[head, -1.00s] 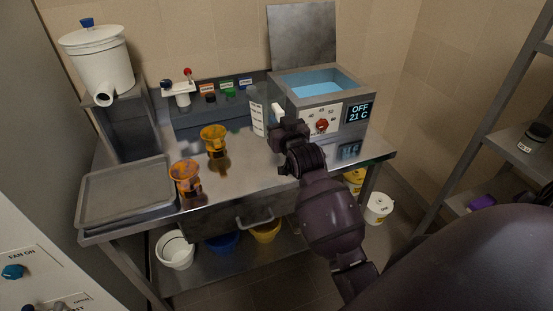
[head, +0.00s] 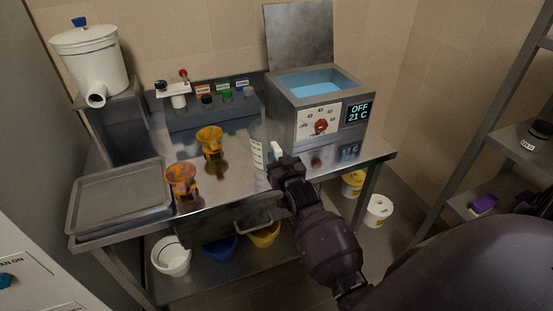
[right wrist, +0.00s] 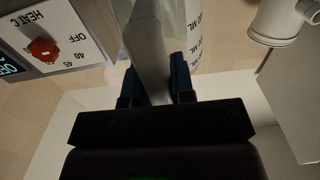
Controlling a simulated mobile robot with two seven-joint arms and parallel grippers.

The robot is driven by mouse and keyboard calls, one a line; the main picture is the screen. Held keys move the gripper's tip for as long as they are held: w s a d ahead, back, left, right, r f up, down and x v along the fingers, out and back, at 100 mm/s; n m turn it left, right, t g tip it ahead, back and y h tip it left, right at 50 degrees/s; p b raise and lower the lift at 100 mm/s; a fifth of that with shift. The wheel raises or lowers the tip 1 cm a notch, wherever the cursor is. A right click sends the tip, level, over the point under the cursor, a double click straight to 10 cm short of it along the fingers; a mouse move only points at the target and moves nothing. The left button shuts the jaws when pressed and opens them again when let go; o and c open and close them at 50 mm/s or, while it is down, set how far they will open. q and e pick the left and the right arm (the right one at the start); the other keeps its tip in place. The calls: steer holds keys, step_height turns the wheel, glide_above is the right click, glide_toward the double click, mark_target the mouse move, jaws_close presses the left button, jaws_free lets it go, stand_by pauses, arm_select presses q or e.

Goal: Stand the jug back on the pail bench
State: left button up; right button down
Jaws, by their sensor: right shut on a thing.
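The jug (head: 257,147) is clear, with a white label printed in ML and a white handle. It is roughly upright over the middle of the steel bench (head: 232,184), left of the water bath; whether its base touches the top I cannot tell. My right gripper (head: 278,160) is on its right side, shut on the handle. In the right wrist view the white handle passes between the fingers (right wrist: 156,85), and the jug's ML markings (right wrist: 194,35) show beyond. Pails (head: 172,255) stand on the shelf under the bench top. My left gripper is not in view.
The water bath (head: 335,100), reading OFF 21 C, stands right of the jug. Two orange funnel-topped vessels (head: 209,140) (head: 181,180) stand left of it, with a grey tray (head: 118,195) farther left. The front middle is clear.

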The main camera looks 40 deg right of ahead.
steer(key=c, duration=1)
jaws_free()
steer(key=shift+r, duration=0.2)
steer(key=p+v, duration=0.1)
steer(key=v, duration=1.1)
steer(key=s+a+f+n+g+y, duration=0.1)
steer(key=s+a+f+g, duration=0.1)
steer(key=s+f, duration=0.3)
steer(key=s+a+f+n+g+y, duration=0.1)
steer(key=s+a+f+g, duration=0.1)
steer(key=s, duration=0.5)
steer(key=s+a+f+n+g+y, duration=0.1)
steer(key=s+a+f+g+y, duration=0.1)
steer(key=s+f, duration=0.4)
steer(key=shift+s+a+f+n, duration=0.2)
steer(key=shift+a+f+n, duration=0.2)
steer(key=shift+a+f, duration=0.4)
